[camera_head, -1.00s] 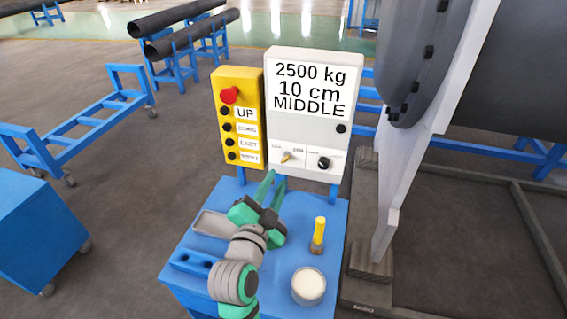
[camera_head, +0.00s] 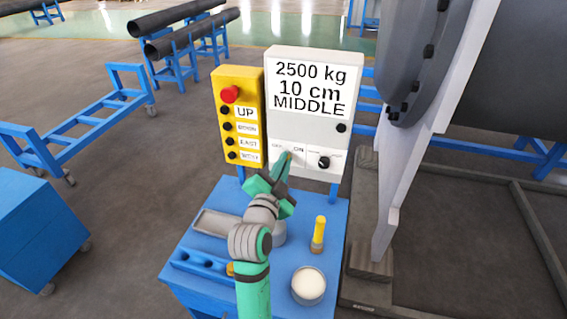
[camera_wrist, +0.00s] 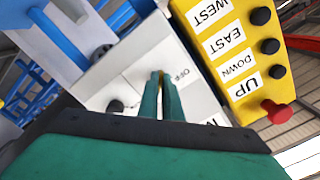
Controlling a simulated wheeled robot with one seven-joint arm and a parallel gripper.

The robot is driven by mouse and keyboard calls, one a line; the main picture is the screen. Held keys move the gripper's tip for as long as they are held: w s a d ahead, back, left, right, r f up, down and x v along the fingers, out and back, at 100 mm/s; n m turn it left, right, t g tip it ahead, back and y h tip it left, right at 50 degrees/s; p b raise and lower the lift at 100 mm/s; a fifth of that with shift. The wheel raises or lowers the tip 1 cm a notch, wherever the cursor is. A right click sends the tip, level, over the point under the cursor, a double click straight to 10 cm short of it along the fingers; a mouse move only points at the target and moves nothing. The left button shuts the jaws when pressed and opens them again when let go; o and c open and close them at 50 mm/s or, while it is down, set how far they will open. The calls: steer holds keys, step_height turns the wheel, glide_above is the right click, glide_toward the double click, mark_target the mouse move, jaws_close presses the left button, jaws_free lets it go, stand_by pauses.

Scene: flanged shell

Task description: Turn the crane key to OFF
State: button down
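The crane key is a small yellow-orange key on the lower panel of the white control box (camera_head: 310,128), between the OFF and ON labels. Only a sliver of the key (camera_wrist: 160,77) shows between my fingertips in the wrist view. My gripper (camera_head: 285,158) has its green fingers close together around the key, at the panel face. In the wrist view my gripper (camera_wrist: 160,80) reaches the panel with the OFF label (camera_wrist: 182,74) just right of the fingertips. The key's exact angle is hidden by the fingers.
A black knob (camera_head: 323,162) sits right of the key. The yellow button box (camera_head: 229,90) with a red button stands close on the left. The blue table (camera_head: 335,215) below holds a yellow-handled tool (camera_head: 319,235) and a round white-topped container (camera_head: 308,285).

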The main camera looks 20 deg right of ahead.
stand_by(0.4)
steer(key=shift+n, duration=8.9)
steer(key=c, duration=2)
jaws_free()
